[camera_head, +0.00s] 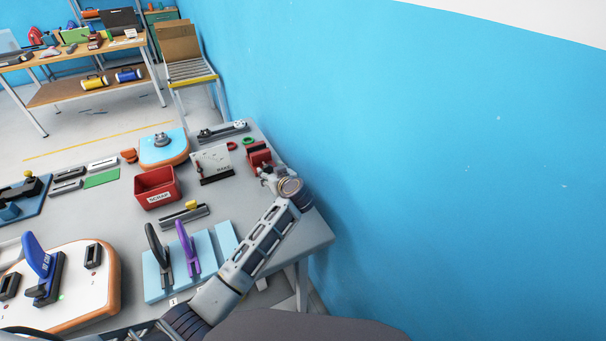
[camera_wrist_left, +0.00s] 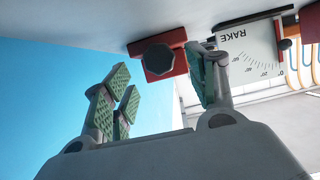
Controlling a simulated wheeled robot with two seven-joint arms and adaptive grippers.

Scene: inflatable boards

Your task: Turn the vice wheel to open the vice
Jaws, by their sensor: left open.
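The red vice (camera_head: 259,151) stands on the grey table near its right edge, by the blue wall. In the left wrist view the red vice body (camera_wrist_left: 178,67) shows with a dark octagonal piece (camera_wrist_left: 158,59) on its face; this looks like the wheel, but I cannot be sure. My left gripper (camera_head: 268,178) is just in front of the vice. In the left wrist view its green-padded fingers (camera_wrist_left: 160,88) are spread apart with nothing between them. The dark piece shows beyond the gap; I see no contact. My right gripper is not in view.
A white gauge panel marked RAKE (camera_head: 212,161) stands left of the vice, close to one finger in the wrist view. A red SCRAP bin (camera_head: 157,188) and a light blue board with upright handles (camera_head: 160,282) are further left. The blue wall (camera_head: 400,180) bounds the right.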

